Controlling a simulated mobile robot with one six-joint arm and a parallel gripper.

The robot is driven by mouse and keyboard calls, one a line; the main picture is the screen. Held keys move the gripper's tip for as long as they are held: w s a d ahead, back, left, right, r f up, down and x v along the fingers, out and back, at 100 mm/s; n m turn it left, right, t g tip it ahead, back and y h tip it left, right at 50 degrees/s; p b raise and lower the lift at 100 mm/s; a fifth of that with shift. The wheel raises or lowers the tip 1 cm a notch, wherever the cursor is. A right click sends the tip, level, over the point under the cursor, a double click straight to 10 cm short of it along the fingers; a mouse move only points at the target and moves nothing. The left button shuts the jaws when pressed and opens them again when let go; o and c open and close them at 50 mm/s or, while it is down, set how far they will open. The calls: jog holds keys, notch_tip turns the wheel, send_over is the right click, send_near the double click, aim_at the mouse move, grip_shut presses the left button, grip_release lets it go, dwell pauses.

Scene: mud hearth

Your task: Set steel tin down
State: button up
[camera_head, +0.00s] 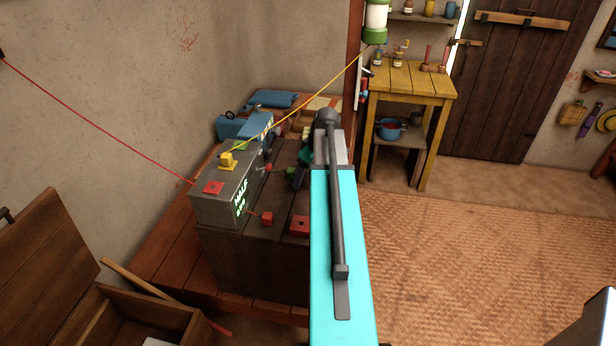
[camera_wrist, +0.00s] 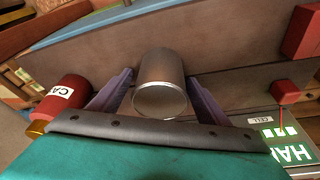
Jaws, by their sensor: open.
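The steel tin (camera_wrist: 161,82) is a plain grey cylinder in the middle of the wrist view, with its bright round end towards the camera. My gripper (camera_wrist: 158,76) is open, with one purple finger on each side of the tin. Whether a finger still touches it is hard to tell. The tin seems to be against a dark grey-brown surface, but its contact with it is hidden. In the head view my arm covers the tin and most of the gripper.
A red can with a white label (camera_wrist: 62,98) lies just left of the gripper. A grey box with a lit "HALF" sign (camera_head: 227,195) and red blocks (camera_head: 267,218) stand on the dark chest (camera_head: 255,265). A yellow table (camera_head: 408,82) stands behind; the woven mat (camera_head: 460,250) is clear.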

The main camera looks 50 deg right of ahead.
dwell(0.3)
jog(key=c, duration=1.2)
jog(key=shift+c, duration=0.3)
jog(key=shift+r, duration=0.15)
jog(key=shift+r+b, duration=0.85)
jog(key=shift+r, duration=0.75)
jog(key=s+a+r+b, duration=0.1)
jog(key=s+a+b, duration=0.1)
jog(key=s, duration=1.3)
jog(key=shift+s+a+r+b, duration=0.15)
jog(key=shift+s+r+b, duration=0.2)
jog(key=shift+b, duration=0.55)
jog(key=shift+f, duration=0.1)
